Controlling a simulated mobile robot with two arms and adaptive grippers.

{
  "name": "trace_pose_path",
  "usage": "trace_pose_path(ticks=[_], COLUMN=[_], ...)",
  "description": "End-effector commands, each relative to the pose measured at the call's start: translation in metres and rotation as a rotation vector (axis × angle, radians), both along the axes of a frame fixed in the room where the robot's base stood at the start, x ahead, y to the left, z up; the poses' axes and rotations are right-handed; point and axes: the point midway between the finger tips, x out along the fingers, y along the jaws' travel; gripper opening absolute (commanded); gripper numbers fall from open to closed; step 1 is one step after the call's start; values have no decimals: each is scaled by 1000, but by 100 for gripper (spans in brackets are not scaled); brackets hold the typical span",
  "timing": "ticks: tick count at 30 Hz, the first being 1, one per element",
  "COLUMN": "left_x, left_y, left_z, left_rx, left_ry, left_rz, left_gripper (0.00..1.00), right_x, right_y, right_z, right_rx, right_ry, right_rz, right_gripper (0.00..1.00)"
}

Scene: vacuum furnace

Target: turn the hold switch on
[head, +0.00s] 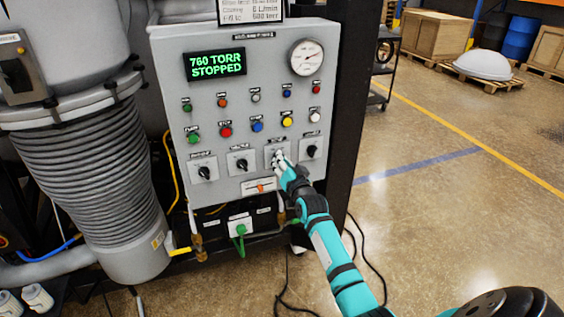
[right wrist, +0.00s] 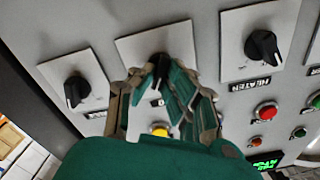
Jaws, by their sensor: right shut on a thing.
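Several black rotary switches on white plates form a row low on the grey control panel (head: 170,100). My right gripper (head: 280,161) is at the third switch from the left in the head view. In the right wrist view the fingers (right wrist: 158,90) are closed around the black knob (right wrist: 159,66) of that switch. Its plate (right wrist: 185,38) shows behind the fingers, and its label is mostly hidden, so I cannot read it fully. The neighbouring switch (right wrist: 263,47) is labelled HEATER. Another switch (right wrist: 76,90) is on the other side. My left gripper is not in view.
A green display (head: 215,65) reads 760 TORR STOPPED. A round gauge (head: 306,57), coloured buttons (head: 257,127) and small lamps sit above the switches. A bellows pipe (head: 90,180) stands left of the panel. Black cables lie on the floor, which is open at right.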

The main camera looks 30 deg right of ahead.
Motion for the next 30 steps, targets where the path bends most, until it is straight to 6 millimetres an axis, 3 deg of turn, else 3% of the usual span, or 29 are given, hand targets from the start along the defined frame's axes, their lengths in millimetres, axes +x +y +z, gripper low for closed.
trace_pose_path(ticks=[3,4,9,20,30], left_x=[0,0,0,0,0], left_y=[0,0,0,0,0], left_z=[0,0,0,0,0], left_rx=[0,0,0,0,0], left_ry=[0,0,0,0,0], left_rz=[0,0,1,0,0], left_gripper=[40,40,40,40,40], right_x=[0,0,0,-8,-73], right_y=[0,0,0,2,18], right_z=[-1,-1,-1,-1,-2], right_rx=[4,4,2,1,3], right_ry=[2,2,2,1,3], right_rz=[1,1,0,1,1], right_gripper=[0,14,34,34,34])
